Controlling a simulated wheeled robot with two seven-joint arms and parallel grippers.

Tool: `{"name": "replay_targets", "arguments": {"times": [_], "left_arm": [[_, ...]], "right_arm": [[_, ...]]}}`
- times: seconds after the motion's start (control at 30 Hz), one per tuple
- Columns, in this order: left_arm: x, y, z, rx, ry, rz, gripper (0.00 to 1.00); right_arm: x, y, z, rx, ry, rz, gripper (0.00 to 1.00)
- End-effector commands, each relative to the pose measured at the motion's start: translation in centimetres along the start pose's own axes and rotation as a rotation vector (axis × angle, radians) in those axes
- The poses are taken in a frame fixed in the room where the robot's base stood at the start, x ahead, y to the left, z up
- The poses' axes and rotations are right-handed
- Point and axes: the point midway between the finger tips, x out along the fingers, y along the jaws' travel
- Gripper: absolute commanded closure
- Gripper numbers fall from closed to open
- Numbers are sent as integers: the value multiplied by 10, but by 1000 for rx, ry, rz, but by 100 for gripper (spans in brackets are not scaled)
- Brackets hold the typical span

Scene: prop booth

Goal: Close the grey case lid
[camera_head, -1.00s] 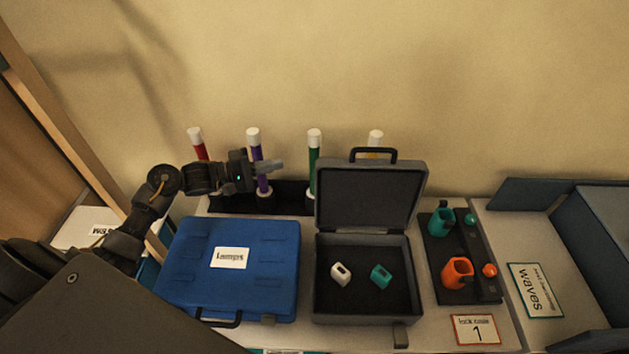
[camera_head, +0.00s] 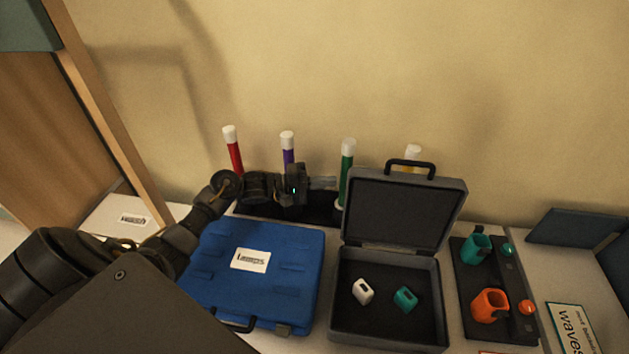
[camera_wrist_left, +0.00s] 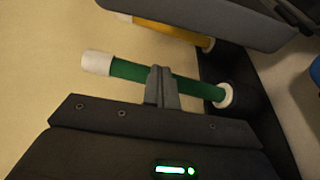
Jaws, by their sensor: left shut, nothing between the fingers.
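The grey case (camera_head: 388,300) stands open on the counter. Its lid (camera_head: 404,208) is raised and leans slightly back, with the handle at its top. A white piece (camera_head: 362,291) and a teal piece (camera_head: 404,299) lie inside. My left gripper (camera_head: 328,183) is shut and empty, to the left of the raised lid and near the green tube. In the left wrist view its shut fingers (camera_wrist_left: 162,86) show in front of the green tube (camera_wrist_left: 130,71), and part of the grey lid (camera_wrist_left: 215,18) shows at the top. My right gripper is not in view.
A closed blue case (camera_head: 262,280) lies left of the grey case, under my left arm. Red (camera_head: 233,150), purple (camera_head: 288,147), green (camera_head: 346,165) and yellow tubes stand in a black rack behind. A black tray (camera_head: 500,322) with teal and orange pieces is at the right.

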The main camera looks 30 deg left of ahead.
Motion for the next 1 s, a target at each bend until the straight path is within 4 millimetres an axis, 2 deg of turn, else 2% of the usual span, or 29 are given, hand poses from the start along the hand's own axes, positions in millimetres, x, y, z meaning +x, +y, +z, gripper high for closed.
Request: {"name": "replay_targets", "arguments": {"times": [0.03,0.2,0.3,0.5,1.0], "left_arm": [[12,4,0,-3,1,3,100],[45,4,0,-2,0,2,100],[38,4,16,-2,0,-3,100],[32,2,33,-1,2,-1,100],[31,-1,38,5,0,1,100]], "right_arm": [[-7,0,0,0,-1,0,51],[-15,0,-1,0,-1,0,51],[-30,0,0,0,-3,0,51],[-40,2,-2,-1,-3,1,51],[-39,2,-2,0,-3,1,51]]}}
